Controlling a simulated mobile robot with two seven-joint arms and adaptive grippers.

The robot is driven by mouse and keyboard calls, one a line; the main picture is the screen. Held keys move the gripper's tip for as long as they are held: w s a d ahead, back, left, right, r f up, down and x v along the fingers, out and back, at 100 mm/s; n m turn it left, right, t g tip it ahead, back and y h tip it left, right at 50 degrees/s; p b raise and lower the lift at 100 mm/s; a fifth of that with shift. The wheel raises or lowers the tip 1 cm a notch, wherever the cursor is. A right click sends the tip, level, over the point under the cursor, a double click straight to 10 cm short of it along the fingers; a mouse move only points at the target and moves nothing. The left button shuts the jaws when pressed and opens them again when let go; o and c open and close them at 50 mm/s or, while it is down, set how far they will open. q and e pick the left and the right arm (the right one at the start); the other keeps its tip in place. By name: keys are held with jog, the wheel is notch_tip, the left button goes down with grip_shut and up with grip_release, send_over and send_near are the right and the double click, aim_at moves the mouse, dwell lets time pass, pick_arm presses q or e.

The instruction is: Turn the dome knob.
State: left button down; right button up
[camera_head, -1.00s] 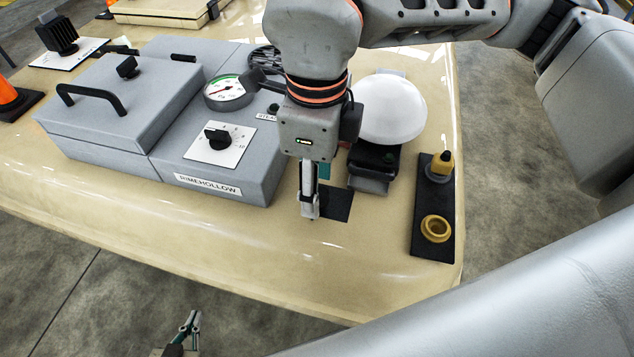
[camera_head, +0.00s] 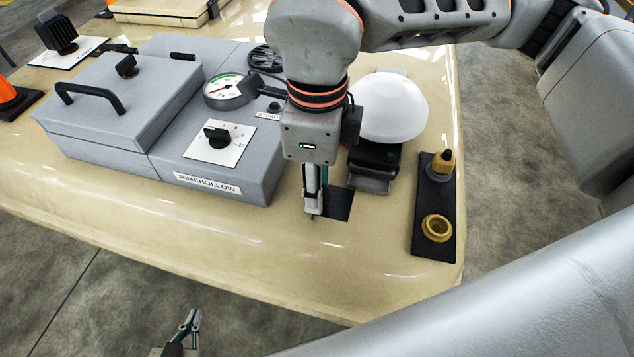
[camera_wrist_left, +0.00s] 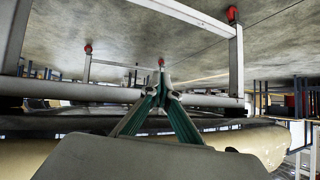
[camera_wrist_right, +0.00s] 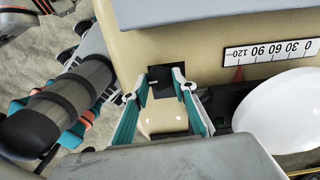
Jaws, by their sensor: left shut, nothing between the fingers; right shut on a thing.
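In the right wrist view a small black knob (camera_wrist_right: 160,83) with a pale pointer mark stands on a black square plate (camera_wrist_right: 187,88), close to the white dome (camera_wrist_right: 283,112). My right gripper (camera_wrist_right: 161,78) is shut on this knob, one fingertip on each side. In the head view my right gripper (camera_head: 314,208) points down at the plate (camera_head: 338,204) and hides the knob; the white dome (camera_head: 390,108) is behind it to the right. My left gripper (camera_head: 192,318) is shut and empty, low in front of the trolley; its fingertips meet in the left wrist view (camera_wrist_left: 160,88).
A white 0 to 120 scale (camera_wrist_right: 271,52) lies beside the plate. A grey box (camera_head: 222,165) with another black knob (camera_head: 217,137) and a gauge (camera_head: 228,90) stands left of my right gripper. A black strip with yellow fittings (camera_head: 436,228) lies right. The trolley's front is clear.

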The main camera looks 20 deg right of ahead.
jog(key=shift+f+n+b, duration=0.1)
jog(key=shift+n+b, duration=0.25)
jog(key=shift+n, duration=0.35)
jog(key=n+b, duration=0.1)
jog(key=n, duration=0.2)
jog(key=n+b, duration=0.1)
jog(key=n, duration=0.6)
jog(key=shift+n+b, duration=0.3)
jog(key=shift+b, duration=0.05)
jog(key=n, duration=1.1)
pick_arm(q)
jog(key=shift+w+a+f, duration=0.1)
jog(key=shift+a+f, duration=0.1)
jog(key=shift+f, duration=0.4)
jog(key=shift+a+f, duration=0.15)
jog(key=shift+f, duration=0.4)
pick_arm(e)
jog(key=shift+n, duration=0.5)
pick_arm(q)
jog(key=shift+w+r, duration=0.15)
jog(key=shift+w, duration=0.2)
